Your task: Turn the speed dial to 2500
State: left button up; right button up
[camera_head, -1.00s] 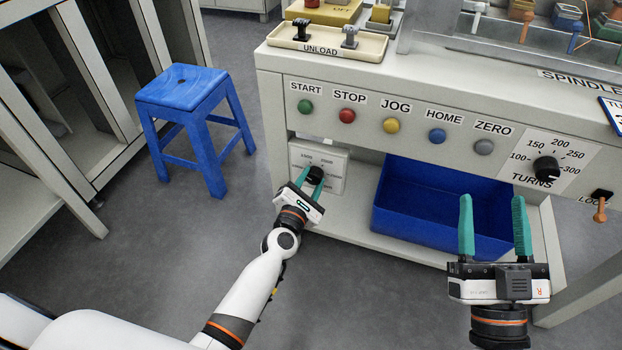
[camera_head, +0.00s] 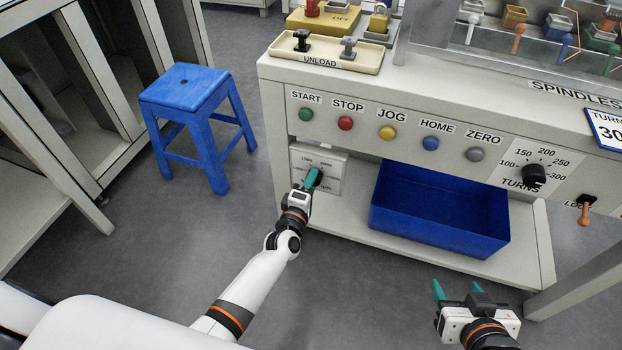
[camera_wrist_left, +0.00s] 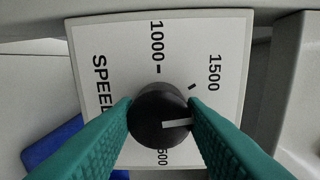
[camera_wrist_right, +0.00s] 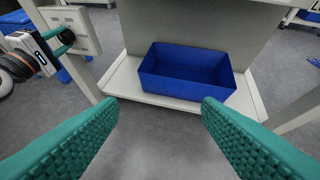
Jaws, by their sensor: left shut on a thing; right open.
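The speed dial (camera_wrist_left: 160,118) is a round black knob with a white pointer line on a pale plate (camera_wrist_left: 100,35) lettered SPEED. The 1000 and 1500 labels are readable; a label ending in 500 below the knob is partly covered. My left gripper (camera_head: 313,178) is shut on the dial, one finger on each side, and hides most of it in the head view. My right gripper (camera_head: 457,288) is open and empty, low at the right, away from the panel.
A blue bin (camera_head: 440,210) stands on the lower shelf right of the dial plate. Above are several coloured buttons, the TURNS dial (camera_head: 534,175) and an orange-handled lock (camera_head: 586,212). A blue stool (camera_head: 185,90) stands left. The floor between is clear.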

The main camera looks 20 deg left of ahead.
pick_arm(q)
jog(key=shift+d+m+p, duration=0.1)
jog(key=shift+m+p, duration=2.55)
jog(key=shift+m, duration=6.85)
pick_arm(e)
jog(key=s+d+f+g+h, duration=0.1)
jog(key=s+d+f+g, duration=0.2)
jog(key=s+f+g, duration=0.3)
jog(key=shift+s+d+g+h, duration=0.15)
jog(key=shift+s+g+h, duration=0.35)
jog(key=shift+s, duration=1.05)
jog(key=shift+f, duration=0.15)
pick_arm(q)
jog(key=o, duration=1)
jog(key=shift+s, duration=0.1)
